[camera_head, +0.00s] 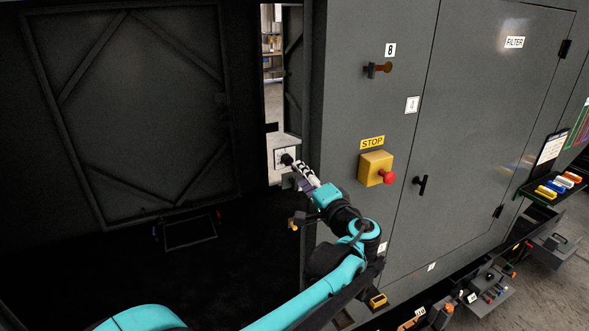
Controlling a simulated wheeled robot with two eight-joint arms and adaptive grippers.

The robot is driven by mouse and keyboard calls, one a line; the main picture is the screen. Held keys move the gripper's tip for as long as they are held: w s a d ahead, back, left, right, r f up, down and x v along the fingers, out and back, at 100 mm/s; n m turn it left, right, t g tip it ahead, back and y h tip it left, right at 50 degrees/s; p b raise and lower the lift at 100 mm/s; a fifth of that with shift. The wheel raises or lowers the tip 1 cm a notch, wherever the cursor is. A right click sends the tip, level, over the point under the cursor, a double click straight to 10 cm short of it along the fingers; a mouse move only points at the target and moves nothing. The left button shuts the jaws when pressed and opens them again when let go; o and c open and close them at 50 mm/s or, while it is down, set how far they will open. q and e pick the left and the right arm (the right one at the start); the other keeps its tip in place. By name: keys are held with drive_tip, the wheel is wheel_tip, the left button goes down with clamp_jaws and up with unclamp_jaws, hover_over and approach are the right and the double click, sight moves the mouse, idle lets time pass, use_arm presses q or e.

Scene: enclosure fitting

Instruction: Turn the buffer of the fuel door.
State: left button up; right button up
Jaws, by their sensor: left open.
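My left gripper (300,174) reaches up and left from the end of my teal arm, at the edge of the dark opening. Its pale fingers point toward a small dark round piece (287,159) on a light plate. This piece may be the buffer, but it is too small to be sure. The fingertips are close to it, and I cannot tell whether they touch it. The gripper is open. I cannot tell which panel is the fuel door; a large dark braced panel (135,110) fills the left side. My right gripper is not in view.
A grey cabinet wall carries a yellow STOP box with a red button (387,177), a brass-coloured knob (384,68) and a FILTER door (480,130) with a black handle (421,184). A tray of coloured items (553,188) is at the right.

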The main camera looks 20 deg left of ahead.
use_arm(q)
drive_tip(key=shift+v, duration=1.75)
drive_tip(key=shift+a+f, duration=0.1)
